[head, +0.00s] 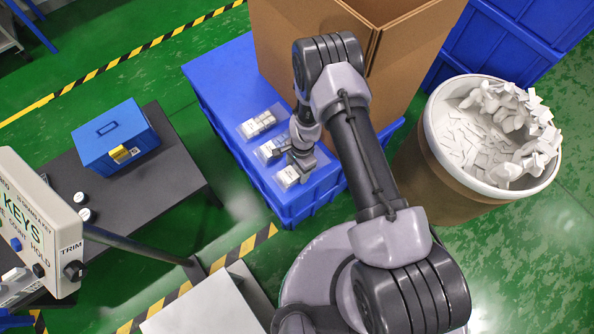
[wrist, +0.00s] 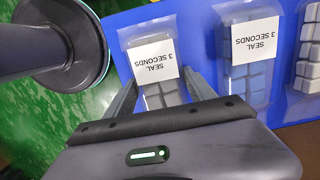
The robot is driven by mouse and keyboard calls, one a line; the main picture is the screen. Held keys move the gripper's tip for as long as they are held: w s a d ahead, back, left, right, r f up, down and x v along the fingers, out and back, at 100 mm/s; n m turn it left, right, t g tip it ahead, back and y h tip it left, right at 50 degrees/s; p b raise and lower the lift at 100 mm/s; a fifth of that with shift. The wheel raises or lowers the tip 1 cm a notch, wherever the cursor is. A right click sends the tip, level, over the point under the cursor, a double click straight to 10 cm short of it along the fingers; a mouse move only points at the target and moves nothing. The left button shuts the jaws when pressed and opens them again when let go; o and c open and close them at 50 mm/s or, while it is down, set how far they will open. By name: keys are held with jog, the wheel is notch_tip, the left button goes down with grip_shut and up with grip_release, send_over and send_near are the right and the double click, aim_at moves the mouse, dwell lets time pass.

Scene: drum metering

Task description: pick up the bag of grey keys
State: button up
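Three clear bags lie in a row on a blue crate lid (head: 215,80). The nearest bag, the bag of grey keys (head: 287,178), has a white label reading "SEAL 3 SECONDS"; it also shows in the wrist view (wrist: 168,98). My gripper (head: 301,160) is low over this bag. In the wrist view my gripper (wrist: 161,84) is open, with one finger on each side of the bag's lower part. Whether the fingers touch the bag I cannot tell. The lower end of the bag is hidden behind the gripper body.
Beside it lie a bag of blue-grey keys (wrist: 240,75) and a bag of pale keys (wrist: 309,65). A tall cardboard box (head: 310,35) stands behind, and a drum of white scraps (head: 455,170) stands right. A blue case (head: 115,140) sits on a dark table (head: 165,180) at left.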

jog(key=c, duration=0.8)
